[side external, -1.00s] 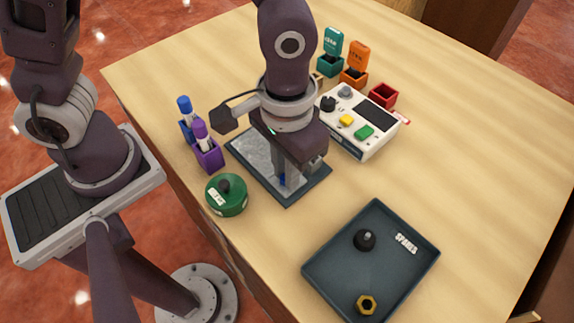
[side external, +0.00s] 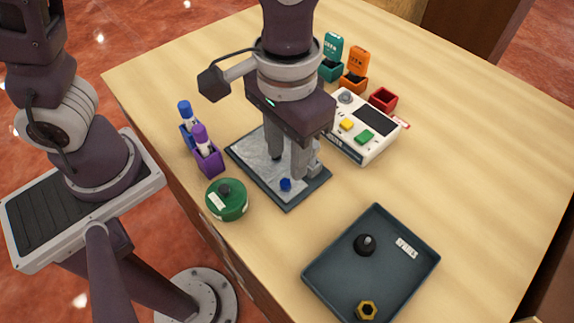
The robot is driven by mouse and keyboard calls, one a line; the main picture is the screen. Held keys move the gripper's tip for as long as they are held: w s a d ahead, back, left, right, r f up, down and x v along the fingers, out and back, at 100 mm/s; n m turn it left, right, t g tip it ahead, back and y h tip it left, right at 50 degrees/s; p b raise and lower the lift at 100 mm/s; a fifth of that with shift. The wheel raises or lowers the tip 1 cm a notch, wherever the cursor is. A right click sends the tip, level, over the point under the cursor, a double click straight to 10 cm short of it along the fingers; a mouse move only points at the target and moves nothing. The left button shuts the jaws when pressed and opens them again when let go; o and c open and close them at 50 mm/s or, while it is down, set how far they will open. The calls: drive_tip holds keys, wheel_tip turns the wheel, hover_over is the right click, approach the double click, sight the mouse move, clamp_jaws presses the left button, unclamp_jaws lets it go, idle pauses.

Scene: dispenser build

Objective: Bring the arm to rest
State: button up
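My gripper (side external: 287,168) points down over a grey plate with a dark border (side external: 255,155). Its fingers look apart, with nothing visible held between them. A small blue piece (side external: 286,185) sits on the plate just below and in front of the fingers. Whether a finger touches it cannot be told from this angle. The gripper body hides part of the plate's far side.
A green round container (side external: 227,203) and purple (side external: 208,162) and blue (side external: 187,135) holders stand left of the plate. A white button box (side external: 362,145) is close behind right, near teal, orange and red boxes. A dark tray (side external: 335,285) holds two parts. The right tabletop is clear.

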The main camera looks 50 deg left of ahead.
drive_tip(key=shift+r, duration=0.75)
drive_tip(key=s+a+r+t, duration=0.2)
drive_tip(key=a+r, duration=0.3)
drive_tip(key=a, duration=0.3)
drive_tip(key=s+a+r+t, duration=0.3)
drive_tip(key=s+a+r, duration=0.1)
drive_tip(key=a, duration=0.5)
drive_tip(key=shift+s+r+t, duration=0.3)
drive_tip(key=shift+s+r, duration=0.1)
drive_tip(key=shift+s, duration=0.35)
